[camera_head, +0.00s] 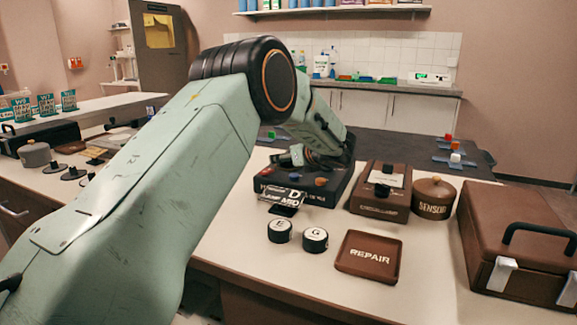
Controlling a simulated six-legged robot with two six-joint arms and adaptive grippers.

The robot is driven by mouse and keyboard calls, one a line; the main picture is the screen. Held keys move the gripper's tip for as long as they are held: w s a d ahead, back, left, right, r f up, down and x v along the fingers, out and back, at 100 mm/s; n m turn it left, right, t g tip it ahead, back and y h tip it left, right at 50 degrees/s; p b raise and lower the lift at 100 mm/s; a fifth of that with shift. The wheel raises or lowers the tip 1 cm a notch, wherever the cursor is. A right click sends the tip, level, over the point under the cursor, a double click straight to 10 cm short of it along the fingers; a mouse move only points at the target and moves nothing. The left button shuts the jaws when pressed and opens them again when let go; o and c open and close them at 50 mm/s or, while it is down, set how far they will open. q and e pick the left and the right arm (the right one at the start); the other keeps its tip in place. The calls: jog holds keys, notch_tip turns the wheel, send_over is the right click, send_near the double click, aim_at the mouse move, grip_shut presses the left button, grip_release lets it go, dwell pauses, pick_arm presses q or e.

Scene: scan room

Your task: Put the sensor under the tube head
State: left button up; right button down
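A round brown pot (433,200) with an orange knob on its lid is labelled SENSOR. It stands on the white counter, right of a brown box (381,194) with a pale card and black knobs. My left arm reaches in from the left, and its gripper (286,158) is low over the left part of a black box (318,191) with coloured knobs. The fingers are small and partly covered by my arm, so I cannot tell whether they are open or hold anything. I cannot make out a tube head for certain. My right gripper does not show.
A brown REPAIR tray (368,256) lies at the front, with two round pieces, E (280,230) and G (315,239), to its left. A brown case (525,245) takes up the right end. A dark table (401,153) stands behind. Free counter lies around the tray.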

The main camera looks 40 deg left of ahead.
pick_arm(q)
jog(key=shift+w+a+f, duration=0.1)
jog(key=shift+a+f, duration=0.05)
jog(key=shift+a, duration=0.25)
jog(key=shift+d, duration=0.1)
jog(key=shift+c, duration=0.3)
jog(key=shift+c, duration=0.7)
jog(key=c, duration=1.2)
jog(key=shift+c, duration=0.2)
jog(key=shift+r, duration=0.2)
